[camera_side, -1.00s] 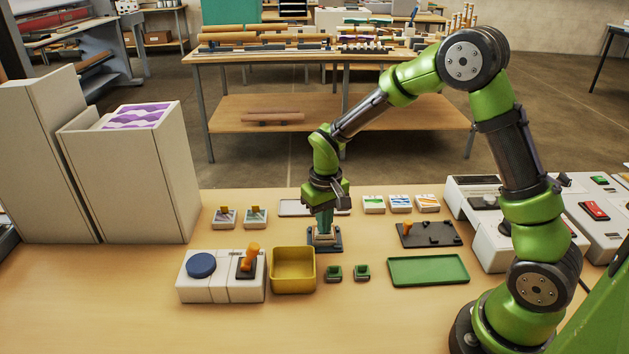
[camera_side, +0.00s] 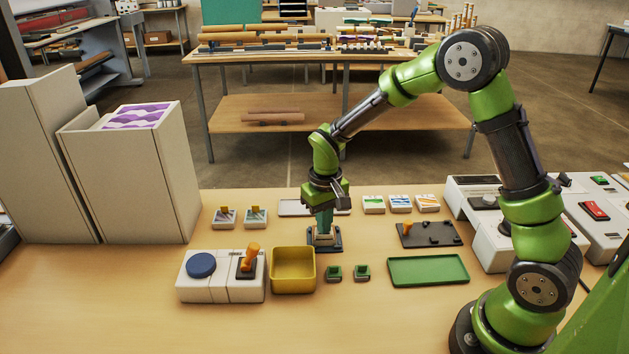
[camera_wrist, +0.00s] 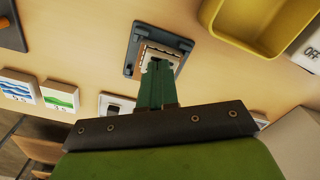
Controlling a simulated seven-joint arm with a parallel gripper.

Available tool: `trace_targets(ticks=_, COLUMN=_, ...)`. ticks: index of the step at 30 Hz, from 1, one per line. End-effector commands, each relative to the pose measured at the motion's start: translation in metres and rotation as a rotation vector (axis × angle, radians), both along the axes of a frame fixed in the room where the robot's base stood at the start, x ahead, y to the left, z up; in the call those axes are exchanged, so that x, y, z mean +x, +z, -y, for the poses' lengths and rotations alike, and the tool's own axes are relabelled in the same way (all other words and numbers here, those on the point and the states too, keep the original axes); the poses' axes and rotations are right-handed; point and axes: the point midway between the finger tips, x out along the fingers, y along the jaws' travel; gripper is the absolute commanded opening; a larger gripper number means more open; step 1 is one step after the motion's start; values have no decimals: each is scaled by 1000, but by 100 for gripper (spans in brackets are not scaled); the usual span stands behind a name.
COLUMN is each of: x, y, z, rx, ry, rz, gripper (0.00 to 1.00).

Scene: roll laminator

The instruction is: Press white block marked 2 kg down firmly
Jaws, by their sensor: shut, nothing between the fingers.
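My gripper (camera_side: 322,229) is shut and empty, pointing straight down over a pale block (camera_side: 325,237) on a dark base plate (camera_side: 337,246). In the wrist view the closed green fingers (camera_wrist: 157,66) reach the pale block (camera_wrist: 150,54), which sits on the dark base (camera_wrist: 136,38). The fingertips appear to touch the block's top. The fingers hide most of the block, and no 2 kg marking can be read on it.
A yellow bin (camera_side: 293,270) and two small green blocks stand in front. A green tray (camera_side: 428,270) and a dark fixture plate (camera_side: 430,234) lie to the right. A white unit with a blue knob (camera_side: 201,265) stands at left. Picture-topped white blocks (camera_side: 400,203) sit behind.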

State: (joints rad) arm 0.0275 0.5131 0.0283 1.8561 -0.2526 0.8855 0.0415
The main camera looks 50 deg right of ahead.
Motion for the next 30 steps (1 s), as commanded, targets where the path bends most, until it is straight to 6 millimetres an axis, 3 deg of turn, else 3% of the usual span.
trace_targets(ticks=1, x=-5, y=-9, z=1, rx=-2, ry=4, rz=-19, gripper=0)
trace_targets(ticks=5, x=-5, y=-3, z=1, rx=-2, ry=4, rz=-18, gripper=0)
trace_targets(ticks=30, x=-3, y=64, z=0, rx=-1, ry=2, rz=-12, gripper=0)
